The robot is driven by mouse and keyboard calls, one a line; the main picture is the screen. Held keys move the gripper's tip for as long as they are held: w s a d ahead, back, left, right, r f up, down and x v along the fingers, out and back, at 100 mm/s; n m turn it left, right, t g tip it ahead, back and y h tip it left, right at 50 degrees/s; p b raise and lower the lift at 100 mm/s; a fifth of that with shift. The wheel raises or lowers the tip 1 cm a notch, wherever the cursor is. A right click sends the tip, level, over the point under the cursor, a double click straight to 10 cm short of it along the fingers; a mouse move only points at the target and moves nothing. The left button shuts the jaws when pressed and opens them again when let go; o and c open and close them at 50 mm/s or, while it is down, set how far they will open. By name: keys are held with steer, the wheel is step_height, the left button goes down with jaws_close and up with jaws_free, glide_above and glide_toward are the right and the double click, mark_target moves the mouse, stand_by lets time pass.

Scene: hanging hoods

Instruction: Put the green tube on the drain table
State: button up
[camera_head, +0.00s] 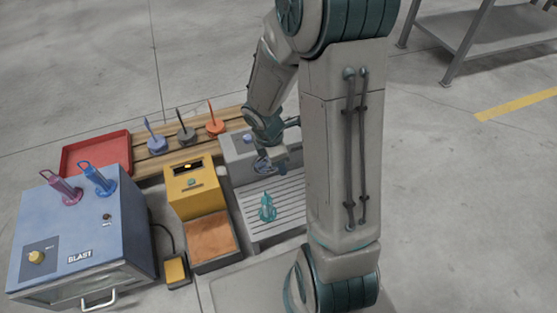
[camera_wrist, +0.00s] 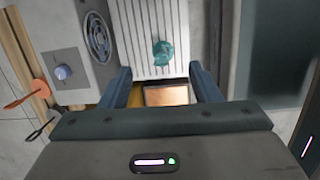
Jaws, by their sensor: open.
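The green tube (camera_head: 267,208), a teal piece with a wider base, stands upright on the white slatted top of the drain table (camera_head: 289,211). In the wrist view the green tube (camera_wrist: 163,53) appears from above on the slats of the drain table (camera_wrist: 138,30). My gripper (camera_head: 267,168) is above the far part of the drain table, apart from the tube. In the wrist view my gripper (camera_wrist: 159,78) has its two fingers spread wide with nothing between them, and the tube lies beyond the fingertips.
A grey box with a blue knob (camera_wrist: 63,72) adjoins the drain table. A yellow machine (camera_head: 193,187) and a blue blast cabinet (camera_head: 75,230) bearing pink and blue tubes stand left. A wooden rack (camera_head: 174,158) with several spiked holders and a red tray (camera_head: 95,153) lie behind.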

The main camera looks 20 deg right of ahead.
steer(key=s+a+r+m+y, duration=0.1)
steer(key=s+a+r+m, duration=0.1)
steer(key=s+r+m, duration=0.4)
steer(key=s+a+r+m+y, duration=0.1)
steer(key=s+a+r+m, duration=0.1)
steer(key=s+r+m, duration=0.4)
step_height(320, 180, up, 4)
steer(key=m, duration=0.5)
steer(key=shift+r+t, duration=0.2)
steer(key=shift+t, duration=0.2)
steer(key=shift+s+a, duration=0.1)
